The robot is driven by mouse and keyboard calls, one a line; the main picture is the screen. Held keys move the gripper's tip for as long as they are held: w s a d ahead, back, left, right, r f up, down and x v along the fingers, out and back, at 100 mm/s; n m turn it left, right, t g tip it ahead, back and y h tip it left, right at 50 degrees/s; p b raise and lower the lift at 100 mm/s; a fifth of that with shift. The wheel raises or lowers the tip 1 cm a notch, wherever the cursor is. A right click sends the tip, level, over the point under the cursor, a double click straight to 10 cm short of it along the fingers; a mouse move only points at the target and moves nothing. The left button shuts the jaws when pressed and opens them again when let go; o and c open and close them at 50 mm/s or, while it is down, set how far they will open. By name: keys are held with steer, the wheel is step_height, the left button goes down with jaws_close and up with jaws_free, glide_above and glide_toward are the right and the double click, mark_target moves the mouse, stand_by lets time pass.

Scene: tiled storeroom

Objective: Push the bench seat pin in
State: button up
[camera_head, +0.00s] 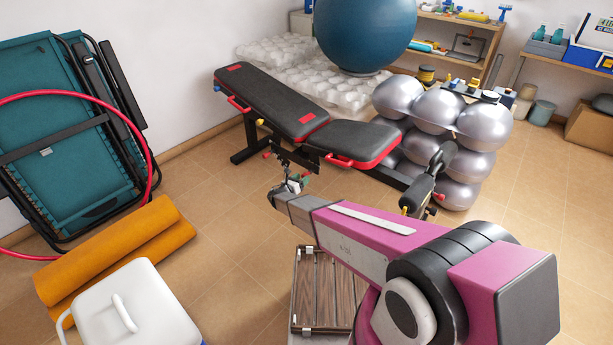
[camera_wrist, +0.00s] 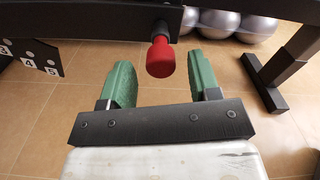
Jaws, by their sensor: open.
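The bench (camera_head: 285,110) is black with red trim, its long back pad raised at the left and its seat pad (camera_head: 352,140) nearer the middle. In the wrist view the seat pin shows as a red knob (camera_wrist: 160,57) on a short shaft under a black frame bar (camera_wrist: 95,20). My gripper (camera_wrist: 165,85) is open, with its green fingers on either side of the knob and clear gaps to both. The knob sits between and slightly beyond the fingertips. In the head view my gripper (camera_head: 292,183) is small beneath the seat, and my arm partly hides the area.
A numbered plate (camera_wrist: 35,58) hangs at the left of the wrist view, and a black bench leg (camera_wrist: 270,85) stands at the right. Silver balls (camera_head: 470,125) are stacked behind the bench. A wooden slatted item (camera_head: 318,290) lies below my arm.

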steer(key=shift+x, duration=2.15)
jaws_close()
steer(key=shift+s+a, duration=0.25)
steer(key=shift+s, duration=0.2)
jaws_free()
steer(key=v, duration=1)
steer(key=shift+s+a, duration=0.3)
